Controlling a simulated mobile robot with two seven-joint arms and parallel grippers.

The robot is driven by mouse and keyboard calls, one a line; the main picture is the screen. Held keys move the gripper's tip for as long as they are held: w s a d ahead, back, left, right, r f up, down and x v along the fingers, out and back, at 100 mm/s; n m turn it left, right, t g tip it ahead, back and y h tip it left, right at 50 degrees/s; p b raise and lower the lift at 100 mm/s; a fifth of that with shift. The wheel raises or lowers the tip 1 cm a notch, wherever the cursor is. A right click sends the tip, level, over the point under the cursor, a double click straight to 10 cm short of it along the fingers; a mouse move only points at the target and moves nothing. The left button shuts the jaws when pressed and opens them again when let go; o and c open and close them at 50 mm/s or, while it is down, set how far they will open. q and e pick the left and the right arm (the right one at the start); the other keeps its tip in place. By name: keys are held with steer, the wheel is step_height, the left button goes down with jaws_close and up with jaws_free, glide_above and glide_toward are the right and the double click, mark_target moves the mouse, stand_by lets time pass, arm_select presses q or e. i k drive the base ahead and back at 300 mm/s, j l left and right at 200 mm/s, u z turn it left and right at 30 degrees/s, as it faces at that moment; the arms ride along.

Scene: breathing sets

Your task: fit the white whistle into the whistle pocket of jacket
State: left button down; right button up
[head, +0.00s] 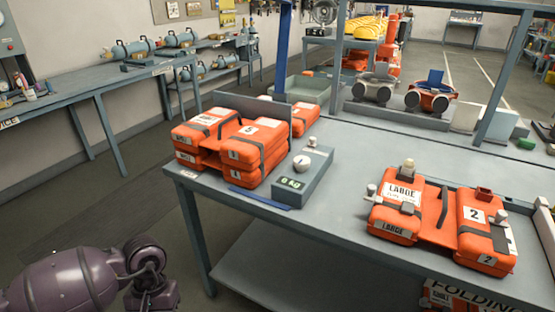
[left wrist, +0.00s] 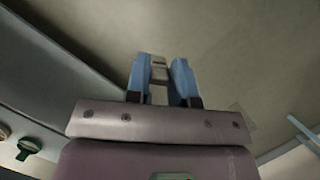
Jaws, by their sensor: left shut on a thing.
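My left gripper (left wrist: 159,85) shows in the left wrist view with blue fingers shut on a small pale thing (left wrist: 158,68). It looks like the white whistle, but the fingers hide most of it. The orange jacket (head: 431,229), marked LARGE and 2, lies on the table at the right in the head view. A small red box-shaped holder (head: 484,193) stands on its right part; I cannot tell whether this is the whistle pocket. Small pale fittings (head: 408,166) sit on the jacket's left part. My right gripper is in neither view.
Behind are a grey-green bin (head: 303,90) and masks (head: 432,98). The table top (head: 335,205) is clear between scale and jacket. Shelf posts rise at the back.

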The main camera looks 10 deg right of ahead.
mark_target(410, 210)
steer(key=z, duration=1.25)
